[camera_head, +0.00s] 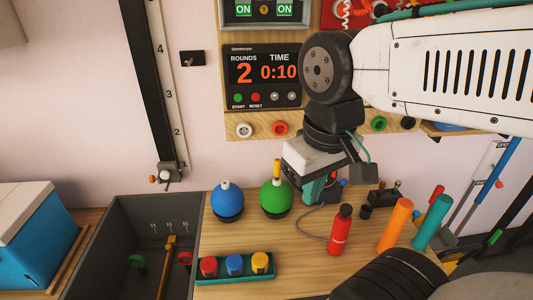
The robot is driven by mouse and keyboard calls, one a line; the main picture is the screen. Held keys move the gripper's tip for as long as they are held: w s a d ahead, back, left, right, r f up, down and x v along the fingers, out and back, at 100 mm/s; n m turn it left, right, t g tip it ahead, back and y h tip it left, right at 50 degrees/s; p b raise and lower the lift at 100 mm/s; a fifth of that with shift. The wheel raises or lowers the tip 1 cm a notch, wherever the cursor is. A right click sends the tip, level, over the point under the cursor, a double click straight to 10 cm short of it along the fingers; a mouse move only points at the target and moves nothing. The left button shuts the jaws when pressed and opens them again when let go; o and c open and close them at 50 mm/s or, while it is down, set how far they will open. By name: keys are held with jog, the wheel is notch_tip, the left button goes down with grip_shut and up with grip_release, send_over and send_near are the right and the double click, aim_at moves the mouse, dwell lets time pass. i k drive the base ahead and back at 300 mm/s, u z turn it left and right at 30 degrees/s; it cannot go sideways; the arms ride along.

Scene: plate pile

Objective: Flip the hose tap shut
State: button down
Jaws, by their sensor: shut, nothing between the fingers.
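My gripper (316,192), with teal and dark parts, points down over the wooden table, just right of the green ball. It looks shut, and I see nothing held in it. A thin grey hose (301,232) curves over the table from below my gripper toward the red bottle (340,230). A small black fitting (385,196) with upright knobs stands to the right of my gripper. I cannot tell for certain which part is the hose tap; my gripper hides part of the tabletop behind it. Small blue and red parts show just right of the fingers.
A blue ball (227,203) and a green ball (276,199) with a yellow top stand left of my gripper. A green tray (235,266) holds coloured knobs in front. Orange (395,226) and teal (431,222) cylinders stand right. A grey bin (120,225) lies left.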

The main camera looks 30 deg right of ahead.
aim_at(344, 181)
jog(key=k, duration=0.5)
jog(key=u, duration=2.05)
jog(key=k, duration=0.3)
jog(key=z, duration=2.6)
jog(key=i, duration=0.4)
jog(key=z, duration=0.1)
